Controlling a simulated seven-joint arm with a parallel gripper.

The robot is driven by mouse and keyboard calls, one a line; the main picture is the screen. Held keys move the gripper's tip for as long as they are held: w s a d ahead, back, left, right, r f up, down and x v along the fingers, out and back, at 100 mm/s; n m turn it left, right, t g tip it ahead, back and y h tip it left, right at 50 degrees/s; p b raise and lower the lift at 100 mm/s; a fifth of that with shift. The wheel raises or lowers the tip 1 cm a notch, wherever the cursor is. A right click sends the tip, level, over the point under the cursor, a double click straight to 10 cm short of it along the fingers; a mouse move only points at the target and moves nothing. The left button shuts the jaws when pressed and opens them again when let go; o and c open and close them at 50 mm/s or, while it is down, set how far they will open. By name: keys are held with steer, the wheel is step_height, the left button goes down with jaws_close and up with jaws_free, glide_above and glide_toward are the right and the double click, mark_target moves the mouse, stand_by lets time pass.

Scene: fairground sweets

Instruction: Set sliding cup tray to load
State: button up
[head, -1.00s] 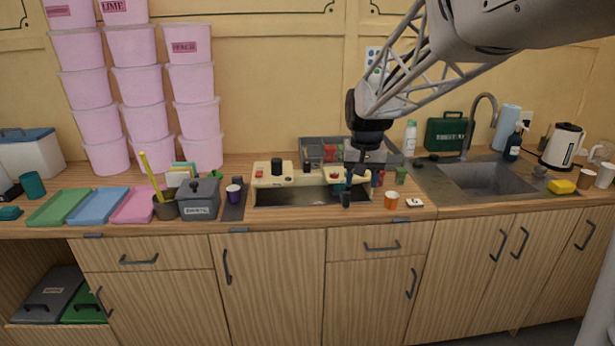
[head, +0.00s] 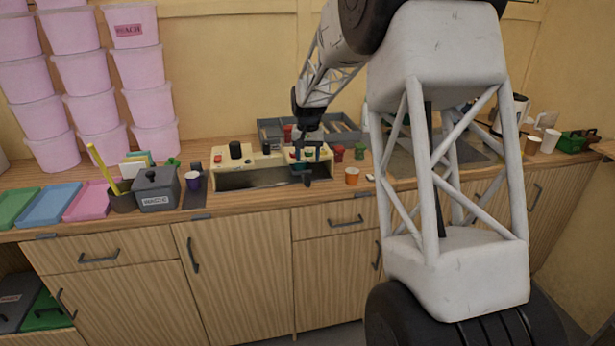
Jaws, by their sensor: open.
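The cream machine (head: 223,161) stands on the wooden counter, with a dark knob, a small red part and a long dark recess along its front. I take the sliding cup tray to be in this recess (head: 250,178), but its outline and position are too small to tell. My gripper (head: 307,160) is at the machine's right end, pointing down, open. It overlaps small dark and teal parts there, and I cannot tell whether it touches them. A dark handle-like piece (head: 307,181) hangs at the machine's front below my gripper.
An orange cup (head: 352,176) stands right of the machine, and a purple cup (head: 193,180) left of it. A grey divided bin (head: 345,131) sits behind. A grey lidded box (head: 156,190) is at left. My arm hides much of the sink area.

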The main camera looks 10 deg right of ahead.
mark_target(308, 174)
steer(key=shift+w+f, duration=0.3)
steer(key=shift+w, duration=0.1)
steer(key=shift+f, duration=0.1)
steer(key=shift+f, duration=3.8)
jaws_close()
